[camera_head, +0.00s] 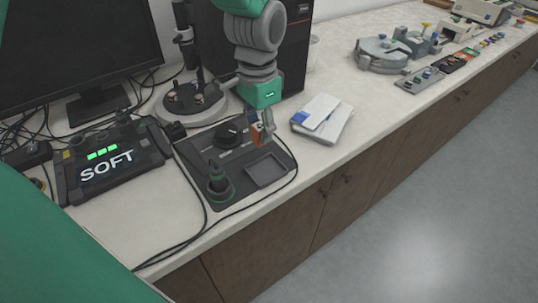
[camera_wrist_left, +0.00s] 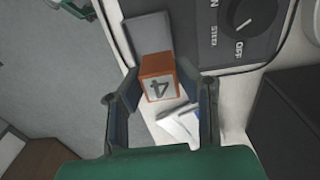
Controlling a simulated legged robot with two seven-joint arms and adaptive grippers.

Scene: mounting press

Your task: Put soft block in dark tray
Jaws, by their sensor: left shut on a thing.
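An orange block (camera_head: 256,134) with a pale face is held between the fingers of my left gripper (camera_head: 263,128), above the black control panel. In the left wrist view the block (camera_wrist_left: 157,66) shows a "4" on its pale face, and the gripper (camera_wrist_left: 157,78) is shut on it. The dark tray (camera_head: 265,171) is a shallow grey rectangle at the panel's right front and looks empty. The block is above and behind it in the head view, apart from it. The tray (camera_wrist_left: 146,32) also shows beyond the block in the left wrist view. My right gripper is not seen.
The panel (camera_head: 202,160) carries a dial (camera_head: 232,133) and an upright knob (camera_head: 218,184). A black box (camera_head: 110,160) reads "SOFT" with green lights. White-and-blue packets (camera_head: 322,118) lie right of the panel. Cables run along the counter's front edge.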

